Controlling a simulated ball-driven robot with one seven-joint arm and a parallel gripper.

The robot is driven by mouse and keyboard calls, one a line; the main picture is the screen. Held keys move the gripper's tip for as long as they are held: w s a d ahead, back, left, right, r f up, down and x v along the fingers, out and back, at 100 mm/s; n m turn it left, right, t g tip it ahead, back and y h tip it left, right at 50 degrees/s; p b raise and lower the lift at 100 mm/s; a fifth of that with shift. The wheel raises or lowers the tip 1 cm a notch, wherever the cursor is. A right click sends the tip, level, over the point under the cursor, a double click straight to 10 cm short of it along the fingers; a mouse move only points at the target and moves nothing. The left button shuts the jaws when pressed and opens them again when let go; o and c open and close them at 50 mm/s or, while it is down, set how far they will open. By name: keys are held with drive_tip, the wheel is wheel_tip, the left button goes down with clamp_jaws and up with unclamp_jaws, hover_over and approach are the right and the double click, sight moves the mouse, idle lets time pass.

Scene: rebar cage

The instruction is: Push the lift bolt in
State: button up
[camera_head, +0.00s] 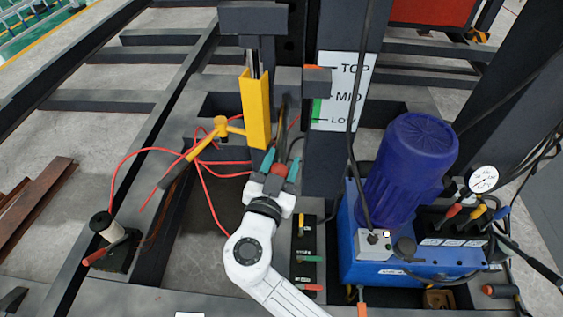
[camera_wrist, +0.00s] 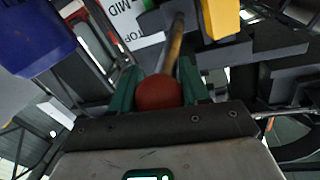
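My gripper (camera_head: 280,168) is at the centre of the head view, below the yellow channel. Its two teal fingers stand on either side of a red ball knob (camera_head: 279,170) and appear to touch it. The wrist view shows the same red knob (camera_wrist: 158,93) between the fingers (camera_wrist: 158,88), with a tan rod (camera_wrist: 175,45) running away from it. I cannot tell for certain which part is the lift bolt. A grey block with an orange end (camera_head: 316,73) sits on the dark post by the TOP label.
A yellow channel (camera_head: 255,110) hangs just above my gripper. A yellow T-handle (camera_head: 220,126) and red cables lie to the left. A white TOP/MID/LOW sign (camera_head: 343,92) is behind. A blue pump unit (camera_head: 408,170) with levers and gauge stands close on the right.

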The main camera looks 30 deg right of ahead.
sight(283, 144)
clamp_jaws()
drive_tip(key=b+x, duration=0.3)
drive_tip(key=shift+w+f, duration=0.25)
drive_tip(key=shift+w, duration=0.25)
drive_tip(key=shift+w+d+b, duration=0.2)
drive_tip(key=shift+w+b, duration=0.1)
drive_tip(key=shift+b, duration=0.05)
drive_tip(key=shift+w+d+r, duration=0.1)
drive_tip(key=shift+r, duration=0.15)
drive_tip(key=shift+o, duration=0.8)
unclamp_jaws()
drive_tip(key=o, duration=0.3)
drive_tip(key=shift+w+d, duration=0.1)
drive_tip(key=shift+w, duration=0.05)
drive_tip(key=shift+o, duration=0.4)
